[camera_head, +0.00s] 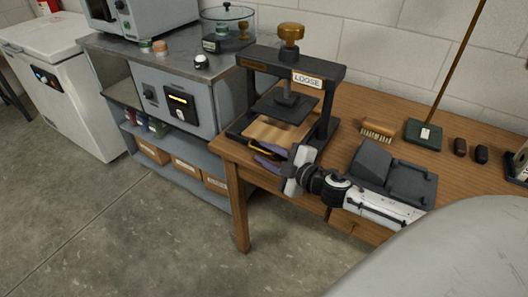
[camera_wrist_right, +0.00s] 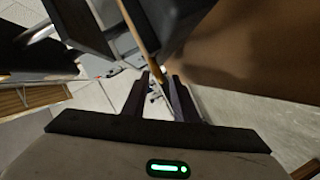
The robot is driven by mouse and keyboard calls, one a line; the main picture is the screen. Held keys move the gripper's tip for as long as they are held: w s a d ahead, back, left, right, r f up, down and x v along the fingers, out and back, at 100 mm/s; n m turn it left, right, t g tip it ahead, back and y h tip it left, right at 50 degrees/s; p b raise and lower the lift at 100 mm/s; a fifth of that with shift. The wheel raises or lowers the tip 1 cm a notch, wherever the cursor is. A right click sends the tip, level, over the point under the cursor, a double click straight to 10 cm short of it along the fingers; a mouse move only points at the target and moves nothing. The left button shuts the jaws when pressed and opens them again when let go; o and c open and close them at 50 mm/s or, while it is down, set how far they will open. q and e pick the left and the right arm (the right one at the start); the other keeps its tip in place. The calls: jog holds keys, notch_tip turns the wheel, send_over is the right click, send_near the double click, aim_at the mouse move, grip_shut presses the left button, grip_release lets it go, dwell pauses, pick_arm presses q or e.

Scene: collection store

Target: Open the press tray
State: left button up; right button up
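The press (camera_head: 330,95) is a black frame on the wooden table, with a brass knob (camera_head: 291,33) on top and a "LOOSE" label on its crossbar. Its dark plate (camera_head: 290,103) hangs above the press tray, which carries a light wooden board (camera_head: 278,133). A brass handle bar (camera_head: 262,153) shows at the tray's front edge; it also shows in the right wrist view (camera_wrist_right: 140,35). My right gripper (camera_head: 262,160) is at that handle, fingers apart. In the wrist view the bar's end appears between the fingertips (camera_wrist_right: 160,78); contact cannot be told. My left gripper is not in view.
A grey cabinet (camera_head: 175,95) with a shelf of boxes stands left. A white chest (camera_head: 65,85) stands farther left. Floor in front is clear.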

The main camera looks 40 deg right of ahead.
jog(key=shift+w+f, duration=0.1)
jog(key=shift+w, duration=0.4)
grip_shut()
dwell(1.2)
